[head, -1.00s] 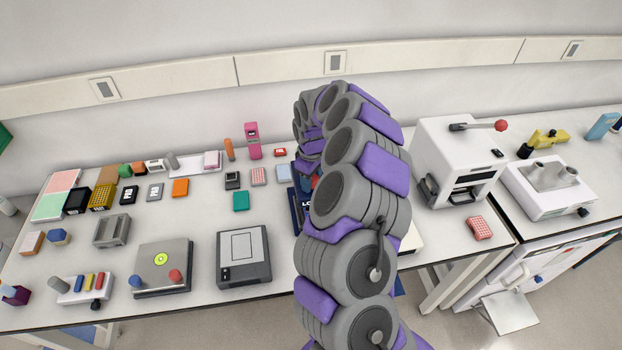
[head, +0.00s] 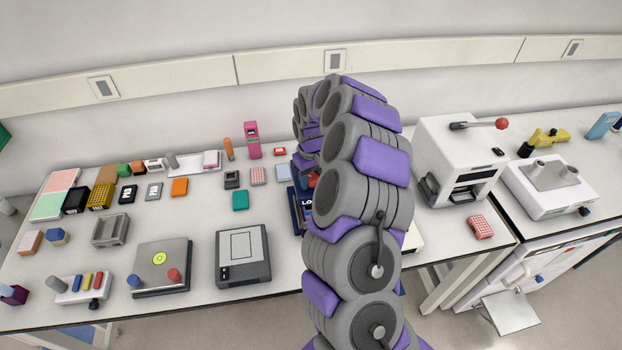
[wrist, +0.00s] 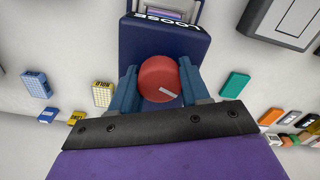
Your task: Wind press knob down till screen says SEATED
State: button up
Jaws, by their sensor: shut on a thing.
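In the wrist view a round red knob (wrist: 160,80) with a pale mark on top sits on a dark blue press (wrist: 190,45). My gripper (wrist: 160,84) is shut on the knob, with one blue finger on each side of it. The pale mark lies low and right of the knob's middle, slightly tilted. The press's screen (wrist: 168,20) at the top reads LOOSE, upside down in this view.
A black-framed grey device (head: 243,256) stands left of the press. A grey plate unit (head: 161,268) with red and blue knobs is further left. A white machine with a red-tipped lever (head: 455,150) stands to the right. Several small coloured blocks, one teal (head: 240,200), lie behind.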

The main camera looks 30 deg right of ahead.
aim_at(311, 175)
jog(key=shift+w+m, duration=0.1)
jog(key=shift+m, duration=0.5)
jog(key=shift+r, duration=0.1)
jog(key=o, duration=1.1)
jog(key=shift+c, duration=0.2)
notch_tip(311, 175, up, 17)
